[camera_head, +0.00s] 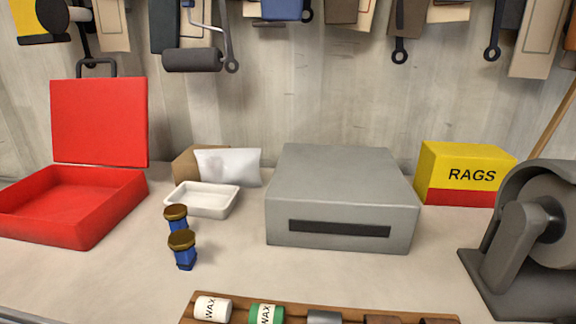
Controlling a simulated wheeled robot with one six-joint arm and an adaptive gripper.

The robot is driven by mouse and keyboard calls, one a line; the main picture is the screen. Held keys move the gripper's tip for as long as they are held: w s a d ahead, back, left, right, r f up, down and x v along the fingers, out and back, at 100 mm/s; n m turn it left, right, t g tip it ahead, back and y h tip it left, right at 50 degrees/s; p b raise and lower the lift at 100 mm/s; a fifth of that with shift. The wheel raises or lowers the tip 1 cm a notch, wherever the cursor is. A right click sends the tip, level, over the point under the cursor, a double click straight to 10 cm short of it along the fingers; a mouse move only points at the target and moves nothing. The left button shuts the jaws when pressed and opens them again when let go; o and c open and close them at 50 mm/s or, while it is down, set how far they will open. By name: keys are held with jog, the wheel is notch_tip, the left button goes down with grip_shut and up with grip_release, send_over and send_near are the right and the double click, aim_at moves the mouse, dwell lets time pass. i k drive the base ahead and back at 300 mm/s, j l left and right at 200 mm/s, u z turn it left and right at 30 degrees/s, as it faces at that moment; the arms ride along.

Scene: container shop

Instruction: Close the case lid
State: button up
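A red case (60,220) stands open at the left of the bench. Its red lid (98,122) is raised nearly upright at the back, with a dark handle (97,67) at its top edge. The case's tray looks empty, though its floor is only partly seen. My gripper is not in view, so I cannot see whether it is open or shut.
A white dish (202,211), a cardboard box with a white packet (229,166) and two blue jars (184,252) stand right of the case. A grey box (342,195), a yellow rags box (466,174) and a grinder (525,240) are farther right. A wooden rack (290,311) lies in front.

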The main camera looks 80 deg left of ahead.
aim_at(100, 121)
jog(key=u, duration=2.8)
jog(key=i+j+u, duration=0.2)
jog(key=j, duration=0.25)
jog(key=j+u, duration=0.2)
jog(key=j, duration=0.25)
jog(key=i+j+u, duration=0.15)
jog(key=j, duration=0.2)
jog(key=i+j, duration=0.05)
